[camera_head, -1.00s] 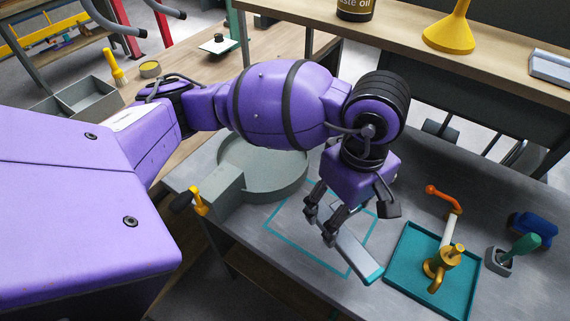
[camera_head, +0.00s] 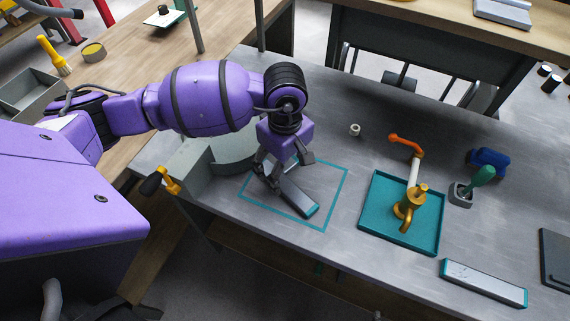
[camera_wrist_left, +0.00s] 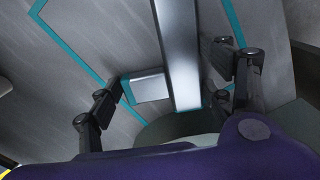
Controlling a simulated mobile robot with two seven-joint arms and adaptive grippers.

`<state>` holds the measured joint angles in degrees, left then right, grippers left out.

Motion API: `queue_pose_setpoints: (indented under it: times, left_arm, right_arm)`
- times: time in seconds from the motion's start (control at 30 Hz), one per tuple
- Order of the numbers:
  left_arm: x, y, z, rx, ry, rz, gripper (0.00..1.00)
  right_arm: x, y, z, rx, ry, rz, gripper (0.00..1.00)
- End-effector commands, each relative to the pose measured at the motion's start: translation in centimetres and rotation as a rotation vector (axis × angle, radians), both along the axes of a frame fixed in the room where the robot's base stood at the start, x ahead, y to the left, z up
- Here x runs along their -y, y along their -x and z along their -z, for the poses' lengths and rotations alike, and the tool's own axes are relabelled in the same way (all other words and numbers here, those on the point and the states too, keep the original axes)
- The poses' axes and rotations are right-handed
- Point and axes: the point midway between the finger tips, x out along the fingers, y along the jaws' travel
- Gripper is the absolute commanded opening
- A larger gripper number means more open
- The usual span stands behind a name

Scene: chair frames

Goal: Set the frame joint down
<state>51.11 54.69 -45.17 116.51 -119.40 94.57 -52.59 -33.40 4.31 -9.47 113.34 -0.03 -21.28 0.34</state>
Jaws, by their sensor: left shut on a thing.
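The frame joint (camera_head: 299,199) is a grey bar with a teal end cap. In the head view it lies over the area inside the teal outline (camera_head: 336,193) on the grey bench. The fingers partly hide the joint in the head view. I cannot tell whether it touches the bench. My right gripper is out of view.
A teal tray (camera_head: 377,214) with a brass fitting (camera_head: 408,209) stands right of the outline. A grey round basin (camera_head: 232,153) is close behind the left gripper. Another grey bar (camera_head: 484,282) lies at the front right. Bare bench lies between outline and tray.

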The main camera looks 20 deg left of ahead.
Motion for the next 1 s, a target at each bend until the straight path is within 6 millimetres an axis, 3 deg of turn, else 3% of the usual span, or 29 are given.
queue_pose_setpoints:
  times: [0.27, 0.3, 0.43, 0.8, 1.0]
  left_arm:
    - [0.0, 0.0, 0.4, 0.0, 0.0, 0.0, 0.43]
    - [0.0, 0.0, 0.4, -0.001, 0.0, 0.0, 0.75]
    - [0.0, 0.0, 0.3, 0.0, 0.0, -0.001, 0.92]
    - [0.0, 0.0, 0.1, 0.001, 0.0, -0.001, 0.93]
    - [0.0, -0.2, -2.1, 0.005, 0.0, -0.001, 0.93]
  right_arm:
    - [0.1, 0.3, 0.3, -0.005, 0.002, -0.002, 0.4]
    - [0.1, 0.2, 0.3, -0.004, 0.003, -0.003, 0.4]
    - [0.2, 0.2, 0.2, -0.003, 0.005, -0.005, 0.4]
    - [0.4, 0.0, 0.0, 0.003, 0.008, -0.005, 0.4]
    - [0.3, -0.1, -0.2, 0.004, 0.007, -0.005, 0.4]
